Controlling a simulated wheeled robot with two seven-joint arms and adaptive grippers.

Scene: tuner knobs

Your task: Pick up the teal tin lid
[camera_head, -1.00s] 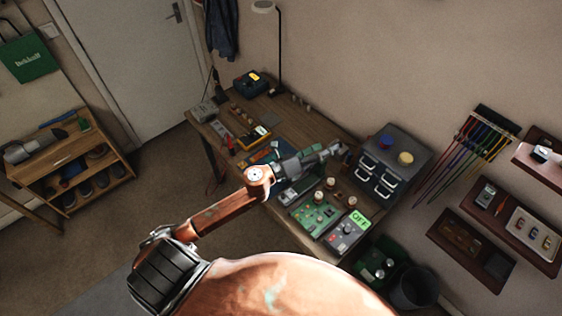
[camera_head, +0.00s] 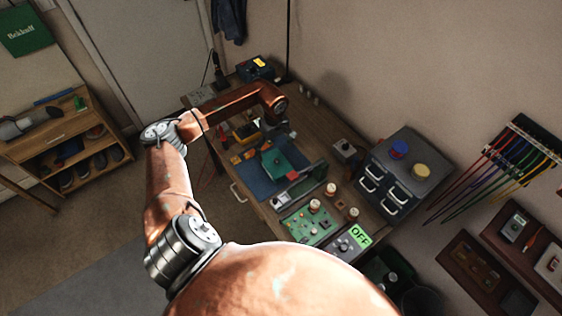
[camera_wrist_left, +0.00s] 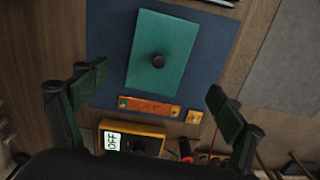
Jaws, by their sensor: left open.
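The teal tin lid (camera_head: 283,163) is a flat rectangle lying on a dark blue mat (camera_head: 262,182) on the workbench. My right gripper is not in view.
A yellow meter (camera_wrist_left: 148,124) showing OFF and an orange strip (camera_wrist_left: 149,106) lie close to the lid. A green panel (camera_head: 309,222), a knobbed OFF box (camera_head: 343,246) and a grey drawer unit (camera_head: 412,165) stand to the right on the bench.

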